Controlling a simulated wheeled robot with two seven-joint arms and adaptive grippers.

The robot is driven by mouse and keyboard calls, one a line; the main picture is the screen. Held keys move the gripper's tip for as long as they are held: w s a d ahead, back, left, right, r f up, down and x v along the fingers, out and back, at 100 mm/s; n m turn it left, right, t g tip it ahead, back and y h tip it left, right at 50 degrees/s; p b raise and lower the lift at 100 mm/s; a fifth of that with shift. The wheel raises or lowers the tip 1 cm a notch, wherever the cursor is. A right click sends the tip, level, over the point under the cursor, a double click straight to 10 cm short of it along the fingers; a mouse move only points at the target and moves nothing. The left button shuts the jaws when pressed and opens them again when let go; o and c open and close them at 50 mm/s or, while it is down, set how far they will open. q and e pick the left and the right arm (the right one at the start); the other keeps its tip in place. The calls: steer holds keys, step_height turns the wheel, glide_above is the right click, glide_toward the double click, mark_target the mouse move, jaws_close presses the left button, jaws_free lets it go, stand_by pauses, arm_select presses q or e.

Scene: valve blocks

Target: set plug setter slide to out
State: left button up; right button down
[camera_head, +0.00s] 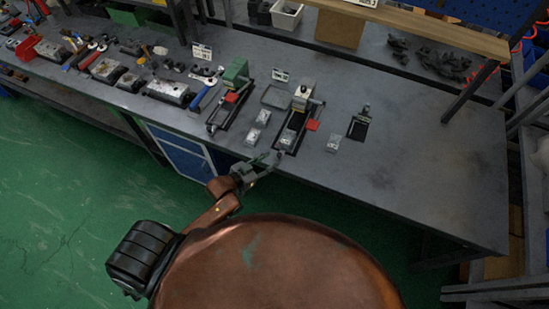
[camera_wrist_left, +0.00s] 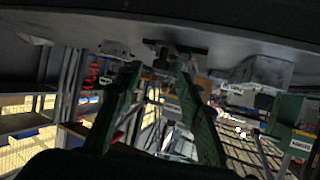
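A grey-topped setter (camera_head: 303,92) with dark side rails and a red piece (camera_head: 313,125) stands near the middle of the bench. A similar green-topped setter (camera_head: 236,72) stands to its left. I cannot tell from labels which is the plug setter, and the slide's position is too small to read. A metal valve block (camera_head: 287,138) sits at the near end of the grey setter's rails. My left gripper (camera_head: 271,157) is at the bench's front edge, just short of that end. Its two green fingers (camera_wrist_left: 160,75) are apart with nothing seen between them. My right gripper is out of view.
Loose metal blocks lie beside the setter, at left (camera_head: 251,137) and right (camera_head: 333,142). A small dark fixture (camera_head: 359,124) stands farther right. Tools and blocks crowd the bench's left side. The bench's right part (camera_head: 430,165) is clear. A wooden shelf (camera_head: 440,33) overhangs the back.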

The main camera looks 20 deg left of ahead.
arm_select(q)
steer(key=v, duration=0.8)
